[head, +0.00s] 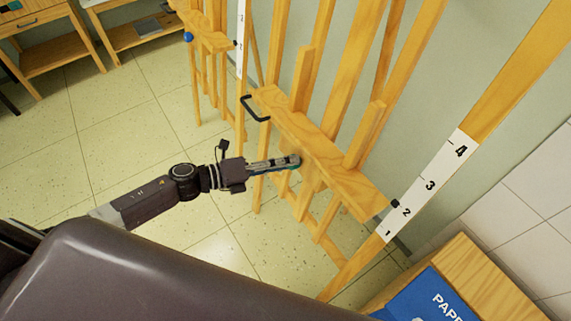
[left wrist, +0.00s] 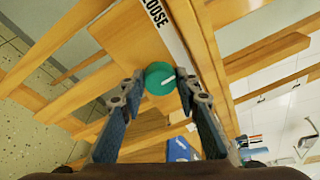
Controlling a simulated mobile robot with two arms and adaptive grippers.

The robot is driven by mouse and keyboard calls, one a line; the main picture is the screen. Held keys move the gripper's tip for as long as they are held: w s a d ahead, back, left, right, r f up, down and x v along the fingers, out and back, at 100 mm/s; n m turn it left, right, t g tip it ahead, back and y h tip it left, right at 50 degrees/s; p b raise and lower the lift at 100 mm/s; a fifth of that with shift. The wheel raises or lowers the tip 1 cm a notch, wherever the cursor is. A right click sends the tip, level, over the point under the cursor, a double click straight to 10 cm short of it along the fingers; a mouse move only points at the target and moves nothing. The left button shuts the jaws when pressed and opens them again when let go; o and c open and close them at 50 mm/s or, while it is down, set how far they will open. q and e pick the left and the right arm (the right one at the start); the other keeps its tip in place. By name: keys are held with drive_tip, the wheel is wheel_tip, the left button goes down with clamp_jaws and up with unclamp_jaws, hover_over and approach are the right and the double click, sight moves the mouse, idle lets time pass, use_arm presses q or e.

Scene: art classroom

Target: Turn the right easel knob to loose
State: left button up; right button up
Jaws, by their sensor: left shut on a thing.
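The wooden easel (head: 330,165) stands in front of my left arm. In the head view the fingers mostly hide the knob. My right gripper is in neither view.
A second easel with a blue knob (head: 188,37) stands behind at the upper left. A black handle (head: 254,108) sticks out from the near easel's ledge. A blue paper box (head: 430,298) rests on a wooden cabinet at the lower right. The tiled floor at left is clear.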

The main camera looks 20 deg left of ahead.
use_arm(q)
drive_tip(key=n+t, duration=0.1)
drive_tip(key=n, duration=0.4)
drive_tip(key=n+t, duration=0.1)
drive_tip(key=n, duration=0.5)
drive_tip(key=shift+f+h+b, duration=0.1)
drive_tip(key=shift+h+b, duration=0.2)
drive_tip(key=shift+h, duration=0.1)
drive_tip(key=shift+n, duration=0.3)
drive_tip(key=o, duration=1.2)
drive_tip(key=shift+c, duration=0.2)
drive_tip(key=shift+s+f, duration=0.1)
drive_tip(key=v, duration=1.2)
